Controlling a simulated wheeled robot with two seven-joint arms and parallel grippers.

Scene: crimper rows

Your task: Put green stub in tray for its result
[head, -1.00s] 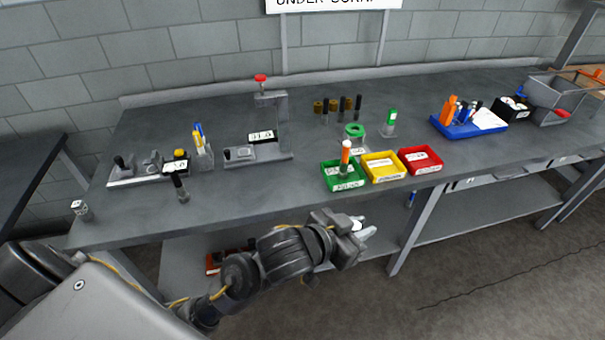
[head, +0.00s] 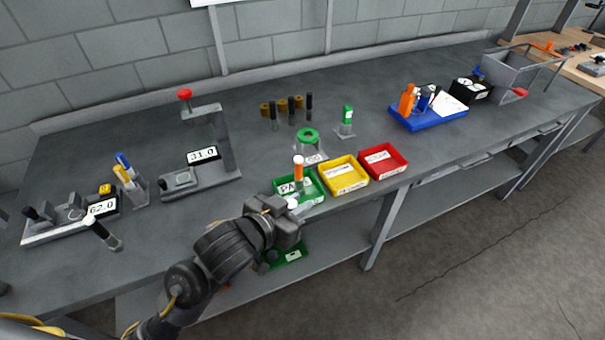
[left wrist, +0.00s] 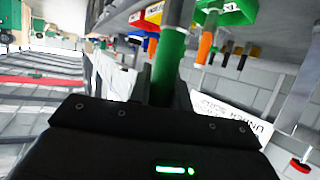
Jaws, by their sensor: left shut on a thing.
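My left gripper (head: 293,204) is at the table's front edge, just in front of the green tray (head: 314,196). In the left wrist view it is shut on a green stub (left wrist: 168,65) with a grey shaft. In the head view the gripper mostly hides this stub. The green tray also shows in the left wrist view (left wrist: 238,14). An orange stub (head: 298,168) stands in the green tray. The yellow tray (head: 345,187) and red tray (head: 386,173) are to its right. My right gripper is not in view.
A press with a 31.0 display (head: 202,155) and a gauge with a 62.0 display (head: 102,207) stand to the left. A green piece (head: 347,116) stands in a holder behind the trays. A blue tray (head: 430,122) with tools is farther right.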

